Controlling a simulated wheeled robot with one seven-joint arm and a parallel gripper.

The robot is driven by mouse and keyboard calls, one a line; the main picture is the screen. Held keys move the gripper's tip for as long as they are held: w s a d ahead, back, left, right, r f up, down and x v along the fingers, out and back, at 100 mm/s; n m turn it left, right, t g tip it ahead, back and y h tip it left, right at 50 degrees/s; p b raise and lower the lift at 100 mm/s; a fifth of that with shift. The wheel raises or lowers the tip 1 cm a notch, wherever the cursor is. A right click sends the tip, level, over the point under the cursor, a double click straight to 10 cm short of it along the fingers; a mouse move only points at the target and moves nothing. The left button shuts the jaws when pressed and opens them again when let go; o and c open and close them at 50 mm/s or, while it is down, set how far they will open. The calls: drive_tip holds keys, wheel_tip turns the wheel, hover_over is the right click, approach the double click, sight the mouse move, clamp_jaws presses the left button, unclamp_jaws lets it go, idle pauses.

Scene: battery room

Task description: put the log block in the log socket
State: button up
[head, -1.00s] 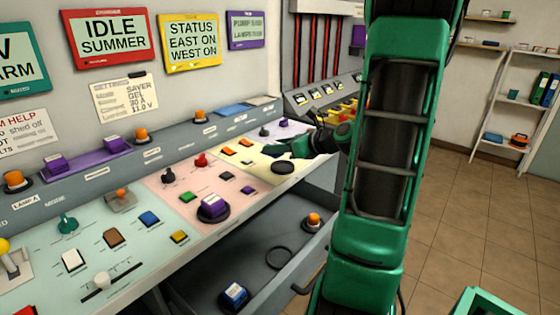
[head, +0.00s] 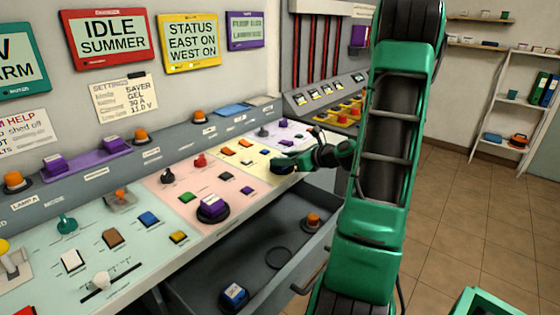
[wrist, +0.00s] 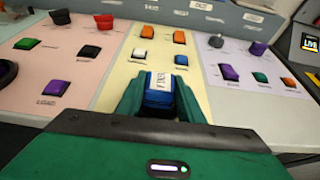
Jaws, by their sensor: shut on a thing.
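My gripper (head: 278,165) is low over the cream section of the sloping console. In the wrist view my gripper (wrist: 160,82) is shut on a blue block (wrist: 160,98) with a white label, held between its fingers. The label is too small to read surely, so I cannot tell if this is the log block. The spot under the block, where a dark round socket ring lay, is hidden by my gripper and the block. I cannot tell whether the block is seated or held just above.
A purple block (head: 213,205) sits in a dark ring on the pink section. The open drawer (head: 215,262) below holds an orange-topped block (head: 313,221), an empty ring (head: 278,258) and a blue block (head: 235,295). Small coloured buttons surround my gripper. Floor (head: 470,220) at right is clear.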

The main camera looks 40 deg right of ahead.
drive_tip(key=o, duration=1.1)
drive_tip(key=shift+f, duration=0.1)
